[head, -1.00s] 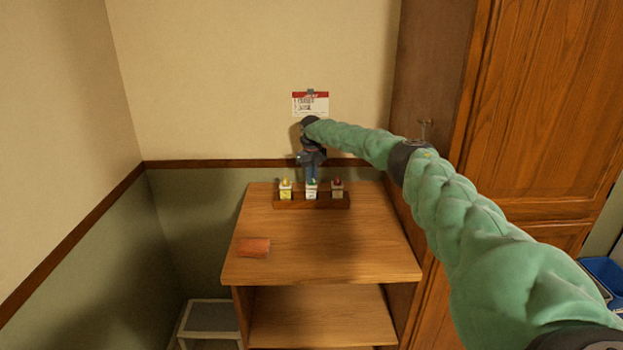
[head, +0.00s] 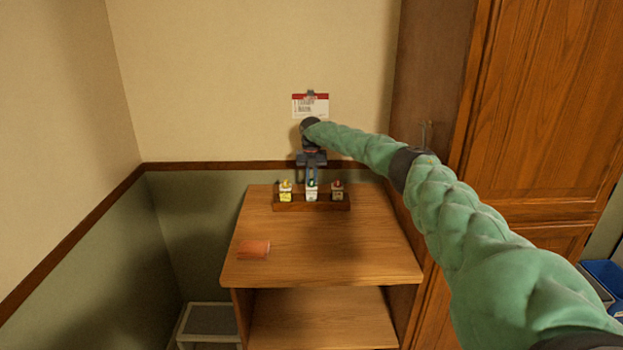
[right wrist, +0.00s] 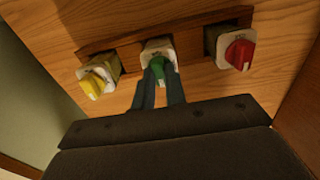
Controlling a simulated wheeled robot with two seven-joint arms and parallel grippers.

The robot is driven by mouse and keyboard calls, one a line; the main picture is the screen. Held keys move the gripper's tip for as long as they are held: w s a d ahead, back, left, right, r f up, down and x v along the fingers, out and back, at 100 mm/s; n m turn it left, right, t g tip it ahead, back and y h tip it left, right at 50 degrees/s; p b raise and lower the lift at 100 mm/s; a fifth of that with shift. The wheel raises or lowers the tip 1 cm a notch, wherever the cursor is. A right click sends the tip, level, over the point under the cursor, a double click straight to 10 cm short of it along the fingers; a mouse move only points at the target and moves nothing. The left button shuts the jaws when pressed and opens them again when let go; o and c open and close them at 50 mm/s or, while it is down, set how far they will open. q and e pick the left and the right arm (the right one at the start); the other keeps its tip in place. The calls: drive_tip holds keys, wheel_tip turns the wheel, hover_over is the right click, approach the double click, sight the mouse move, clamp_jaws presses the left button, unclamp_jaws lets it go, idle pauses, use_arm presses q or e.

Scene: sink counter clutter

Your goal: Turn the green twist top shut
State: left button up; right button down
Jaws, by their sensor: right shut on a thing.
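The green twist top (right wrist: 157,67) sits on the middle white bottle or box (head: 311,195), between a yellow top and a red top. In the right wrist view its white plate (right wrist: 150,47) shows around it. My right gripper (head: 312,182) comes down on it from above, and its two fingers (right wrist: 158,85) are shut on the green top, one on each side. In the head view the fingers hide much of the top. My left gripper is in neither view.
The yellow top (right wrist: 93,85) is left of the green one and the red top (right wrist: 239,54) is right, both close to my fingers. A dark wooden rack (head: 290,206) holds all three. An orange cloth or block (head: 254,249) lies on the wooden shelf top (head: 330,250). A tall cabinet (head: 540,120) stands at right.

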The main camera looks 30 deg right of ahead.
sight(311, 180)
idle(0.4)
drive_tip(key=c, duration=1.4)
unclamp_jaws()
drive_tip(key=shift+c, duration=0.2)
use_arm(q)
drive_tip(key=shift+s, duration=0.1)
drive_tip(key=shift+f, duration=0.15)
use_arm(e)
drive_tip(key=shift+r, duration=0.3)
use_arm(q)
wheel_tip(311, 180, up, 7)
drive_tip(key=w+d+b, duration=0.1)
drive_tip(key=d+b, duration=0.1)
drive_tip(key=b, duration=0.1)
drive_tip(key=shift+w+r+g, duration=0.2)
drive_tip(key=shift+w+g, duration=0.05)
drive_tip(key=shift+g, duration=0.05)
use_arm(e)
drive_tip(key=shift+r, duration=3.6)
